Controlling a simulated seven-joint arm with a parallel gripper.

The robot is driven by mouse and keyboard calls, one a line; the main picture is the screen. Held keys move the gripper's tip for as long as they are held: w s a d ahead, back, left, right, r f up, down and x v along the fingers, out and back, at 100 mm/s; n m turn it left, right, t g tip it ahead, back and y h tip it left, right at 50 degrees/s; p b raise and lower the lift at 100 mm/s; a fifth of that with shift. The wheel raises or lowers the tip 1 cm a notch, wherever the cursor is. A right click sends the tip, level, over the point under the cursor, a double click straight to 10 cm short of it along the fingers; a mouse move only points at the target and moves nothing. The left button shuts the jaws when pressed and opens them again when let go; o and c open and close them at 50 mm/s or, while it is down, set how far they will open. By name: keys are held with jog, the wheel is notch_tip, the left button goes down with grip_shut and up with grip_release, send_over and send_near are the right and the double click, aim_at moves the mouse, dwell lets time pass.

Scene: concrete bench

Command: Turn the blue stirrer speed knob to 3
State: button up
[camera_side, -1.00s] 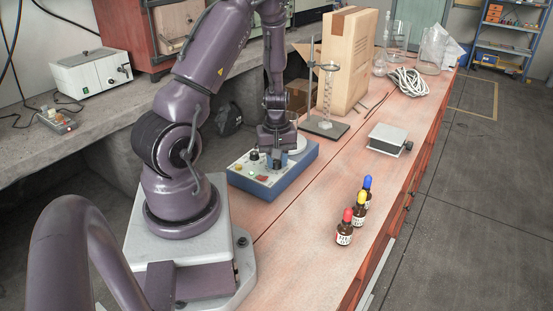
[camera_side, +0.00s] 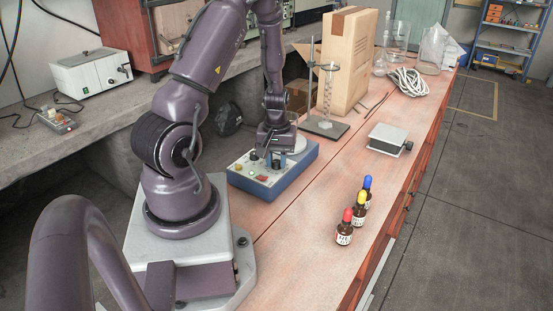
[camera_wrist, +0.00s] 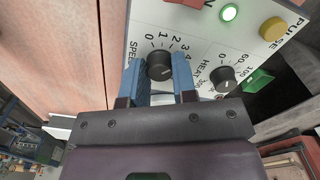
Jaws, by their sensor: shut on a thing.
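The stirrer (camera_side: 272,184) is a blue-sided box with a pale control panel, standing on the bench in the side view. In the wrist view its dark round speed knob (camera_wrist: 159,66) sits beside the SPEED lettering, with the numbers 0 to 4 visible around it. My gripper (camera_wrist: 160,72) is shut on this knob, one blue finger on each side. I cannot make out clearly which number the knob's mark faces. In the side view my gripper (camera_side: 277,157) is down at the panel, and the gripped knob is hard to make out.
A dark heat knob (camera_wrist: 225,79) sits close to the right finger. A lit green lamp (camera_wrist: 229,13) and a yellow pulse button (camera_wrist: 273,29) are on the panel. A ring stand (camera_side: 327,128) and a cardboard box (camera_side: 347,65) stand behind. Dropper bottles (camera_side: 345,228) stand front right.

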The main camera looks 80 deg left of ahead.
aim_at(276, 161)
jog(key=o, duration=0.9)
jog(key=shift+o, duration=0.2)
notch_tip(276, 161, up, 13)
jog(key=d+r+m+t, duration=0.2)
jog(key=d+r+m, duration=0.2)
jog(key=d, duration=0.4)
jog(key=s+d+r+m+t, duration=0.1)
jog(key=d+r+m, duration=0.4)
jog(key=d, duration=0.4)
jog(key=d+r+m+t, duration=0.2)
jog(key=d+r+m, duration=0.3)
jog(key=d+r, duration=0.2)
jog(key=shift+s+d+t, duration=0.15)
jog(key=shift+d+t, duration=0.15)
jog(key=shift+d, duration=0.35)
